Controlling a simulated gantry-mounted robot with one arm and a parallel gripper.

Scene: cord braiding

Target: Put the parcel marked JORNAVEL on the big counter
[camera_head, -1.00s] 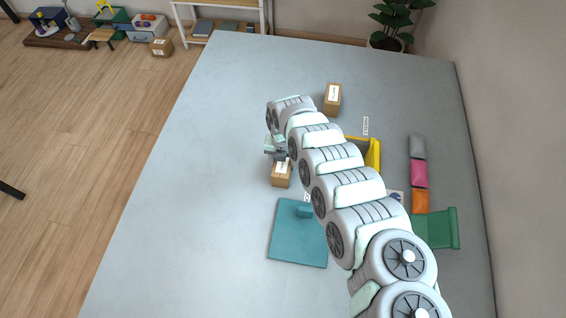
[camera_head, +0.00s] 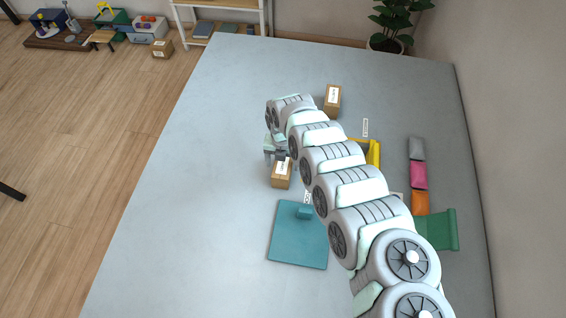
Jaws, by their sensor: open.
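A brown parcel (camera_head: 281,175) with a white label stands near the middle of the big grey counter (camera_head: 200,170). A second brown parcel (camera_head: 333,97) with a white label stands further back and to the right. The print on both labels is too small to read, so I cannot tell which is marked JORNAVEL. My gripper (camera_head: 277,155) is open, at the back edge of the nearer parcel. My arm hides part of the view, and I cannot tell whether the fingers touch the parcel or are around it.
A teal board (camera_head: 297,248) with a raised block lies in front. A yellow bin (camera_head: 373,153) is partly behind my arm. Grey, pink and orange pieces (camera_head: 418,175) and a green holder (camera_head: 440,230) are at the right. Another box (camera_head: 162,48) sits off the counter. The counter's left side is clear.

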